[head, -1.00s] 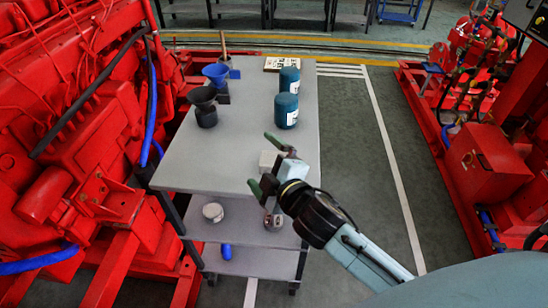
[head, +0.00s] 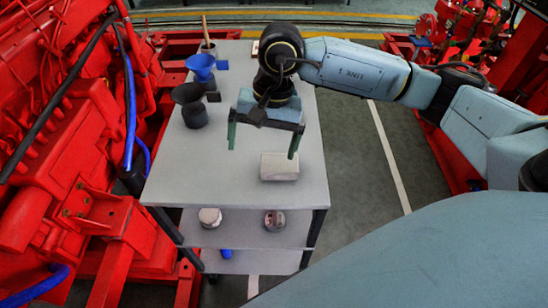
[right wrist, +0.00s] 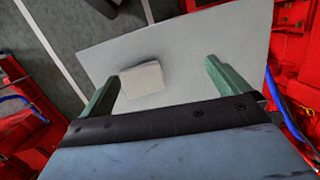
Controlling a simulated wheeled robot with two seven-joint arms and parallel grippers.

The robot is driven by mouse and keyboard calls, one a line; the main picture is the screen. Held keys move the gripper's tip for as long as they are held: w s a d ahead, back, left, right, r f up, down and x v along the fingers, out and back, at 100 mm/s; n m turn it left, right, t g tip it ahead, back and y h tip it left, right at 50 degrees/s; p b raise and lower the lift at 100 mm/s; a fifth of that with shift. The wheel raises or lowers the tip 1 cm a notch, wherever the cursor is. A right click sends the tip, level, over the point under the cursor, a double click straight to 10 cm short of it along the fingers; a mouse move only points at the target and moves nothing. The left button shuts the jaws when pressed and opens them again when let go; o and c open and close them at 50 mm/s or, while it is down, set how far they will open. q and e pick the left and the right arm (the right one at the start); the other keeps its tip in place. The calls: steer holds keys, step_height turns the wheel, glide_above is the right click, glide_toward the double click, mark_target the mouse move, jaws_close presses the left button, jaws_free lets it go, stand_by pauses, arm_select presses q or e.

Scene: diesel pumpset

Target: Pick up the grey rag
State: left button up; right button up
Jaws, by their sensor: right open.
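The grey rag (head: 279,167) is a light grey, folded block-like pad lying on the top of the grey cart (head: 235,185), near its front right. My right gripper (head: 263,150) is open and empty above the cart top, with its green-tipped fingers pointing down. In the head view, its right finger is just above and beside the rag. In the right wrist view, the rag (right wrist: 142,79) shows beyond the fingers, closer to the left finger. It lies flat and apart from the gripper (right wrist: 160,85). My left gripper is not in view.
A black funnel (head: 190,103) and a blue funnel (head: 202,69) stand at the cart's left side. A brush handle (head: 206,33) rises behind them. Small cans (head: 210,217) sit on the shelf below. Red machinery (head: 60,150) borders the cart on the left.

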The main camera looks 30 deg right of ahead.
steer(key=w+d+h, duration=0.2)
steer(key=d+h, duration=0.1)
steer(key=d, duration=0.2)
glide_above(280, 162)
steer(key=shift+n, duration=0.3)
steer(key=f, duration=0.6)
steer(key=shift+s+a, duration=0.25)
steer(key=shift+s, duration=0.05)
steer(key=f, duration=0.6)
steer(key=shift+w+d+f, duration=0.2)
steer(key=shift+w, duration=0.05)
steer(key=c, duration=0.8)
step_height(280, 162, up, 10)
steer(key=shift+r, duration=0.1)
steer(key=o, duration=0.4)
steer(key=c, duration=0.3)
steer(key=shift+s, duration=0.1)
